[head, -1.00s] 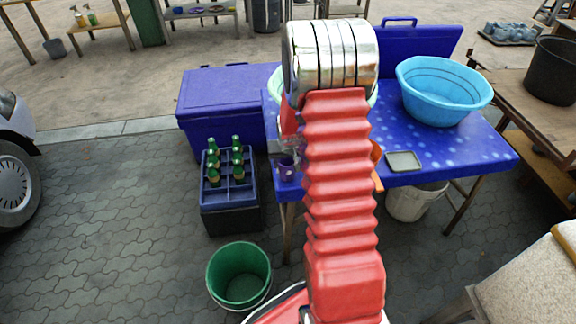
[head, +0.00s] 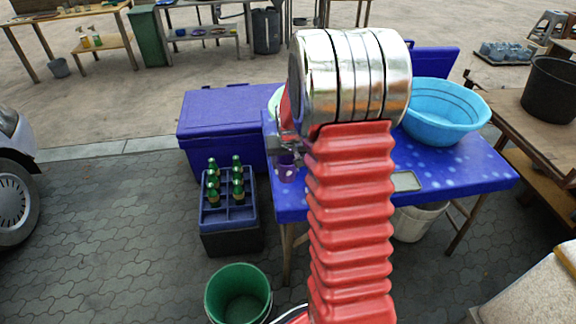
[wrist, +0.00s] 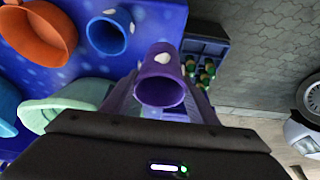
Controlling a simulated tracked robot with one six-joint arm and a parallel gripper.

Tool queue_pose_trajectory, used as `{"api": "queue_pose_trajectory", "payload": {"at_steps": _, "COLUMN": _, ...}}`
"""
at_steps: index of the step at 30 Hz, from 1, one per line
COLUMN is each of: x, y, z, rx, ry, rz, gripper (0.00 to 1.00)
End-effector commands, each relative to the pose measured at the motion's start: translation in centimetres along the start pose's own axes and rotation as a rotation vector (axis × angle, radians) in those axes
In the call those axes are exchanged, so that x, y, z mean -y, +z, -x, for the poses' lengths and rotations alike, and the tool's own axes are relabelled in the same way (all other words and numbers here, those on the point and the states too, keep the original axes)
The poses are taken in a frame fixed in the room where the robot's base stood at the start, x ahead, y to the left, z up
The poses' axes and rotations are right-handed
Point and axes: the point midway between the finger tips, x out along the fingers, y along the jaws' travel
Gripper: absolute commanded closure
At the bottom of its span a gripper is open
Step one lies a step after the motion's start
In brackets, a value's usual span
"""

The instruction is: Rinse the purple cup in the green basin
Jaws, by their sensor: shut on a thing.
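The purple cup (wrist: 160,68) is between the fingers of my gripper (wrist: 160,96), which is shut on it. The cup has a pale spot, and its mouth faces the wrist camera. In the head view the cup (head: 286,168) shows below my gripper (head: 285,149), near the blue table's left end. The pale green basin (wrist: 82,97) lies left of the cup in the wrist view, apart from it. In the head view only a strip of the green basin's rim (head: 273,102) shows; my arm hides the rest.
An orange bowl (wrist: 35,34), a blue cup (wrist: 107,35) and a large light-blue basin (head: 443,108) are on the table (head: 463,172). A bottle crate (head: 230,221) and green bucket (head: 238,292) stand on the paving. A blue cooler (head: 220,122) is left of the table.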

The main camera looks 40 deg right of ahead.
Motion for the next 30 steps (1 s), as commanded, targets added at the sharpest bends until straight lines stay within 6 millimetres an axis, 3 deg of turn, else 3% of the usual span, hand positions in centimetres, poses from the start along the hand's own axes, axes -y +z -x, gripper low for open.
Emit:
{"api": "queue_pose_trajectory", "payload": {"at_steps": 17, "x": 0.8, "y": -0.4, "z": 0.3, "rx": -0.002, "ry": -0.004, "rz": 0.006, "gripper": 0.69}}
{"api": "queue_pose_trajectory", "payload": {"at_steps": 23, "x": 5.1, "y": -2.1, "z": 2.5, "rx": -0.001, "ry": -0.021, "rz": 0.038, "gripper": 0.69}}
{"api": "queue_pose_trajectory", "payload": {"at_steps": 30, "x": 13.4, "y": -4.1, "z": 7.6, "rx": 0.003, "ry": -0.047, "rz": 0.089, "gripper": 0.69}}
